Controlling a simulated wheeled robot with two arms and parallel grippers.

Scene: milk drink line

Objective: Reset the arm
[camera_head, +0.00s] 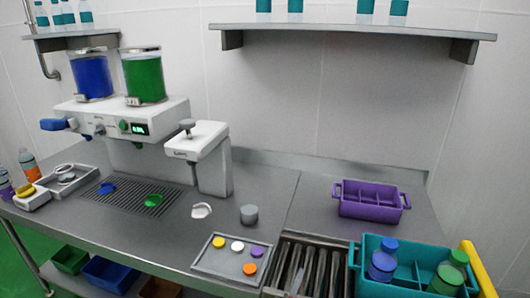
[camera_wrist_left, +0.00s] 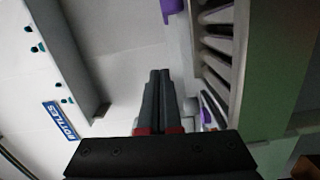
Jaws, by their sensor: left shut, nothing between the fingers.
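My left gripper (camera_wrist_left: 159,78) shows in the left wrist view, with its two dark fingers side by side and pressed together. Nothing is between them. It points toward the pale wall, apart from any object. I cannot clearly make out either gripper in the head view. My right gripper does not show.
A drink machine (camera_head: 160,112) stands on the counter at left. A tray (camera_head: 204,266) holds coloured caps. A purple crate (camera_head: 370,212) stands at right, near a teal crate (camera_head: 398,288) with bottles. Rollers (camera_head: 318,268) lie between tray and teal crate. A shelf (camera_head: 350,31) hangs above.

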